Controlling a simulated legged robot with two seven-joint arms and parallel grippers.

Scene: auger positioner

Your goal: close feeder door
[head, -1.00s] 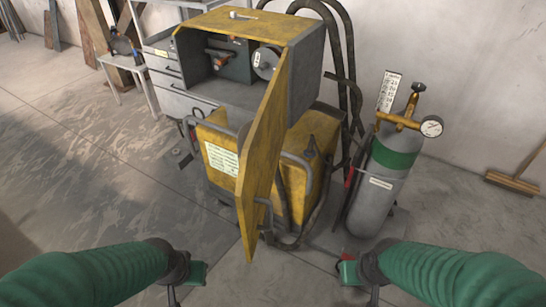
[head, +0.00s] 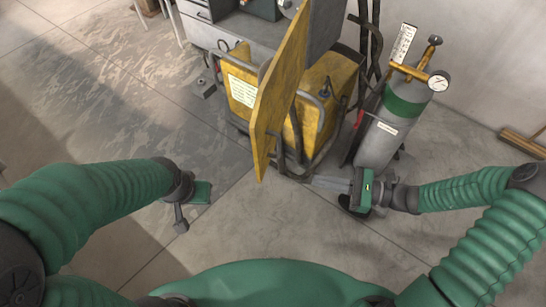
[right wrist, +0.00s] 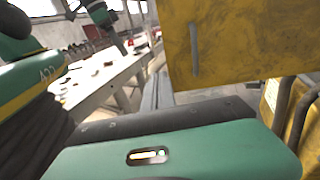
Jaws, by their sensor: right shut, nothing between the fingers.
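The feeder door (head: 280,85) is a yellow, scuffed panel. It stands swung open, edge toward me, in front of the feeder box, whose grey side (head: 328,28) is cut off at the top of the head view. The door also fills the upper right of the right wrist view (right wrist: 245,45), with a slim upright handle on it. My right gripper (head: 316,181) is shut and empty, pointing left, just right of the door's lower end; I see no clear contact. My left gripper (head: 183,218) hangs over the floor to the left, its jaws unclear.
A yellow machine base (head: 318,100) with grey tube rails stands behind the door. A grey gas cylinder (head: 380,140) with a gauge stands close behind my right gripper. A grey drawer cabinet (head: 222,32) is at the back left.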

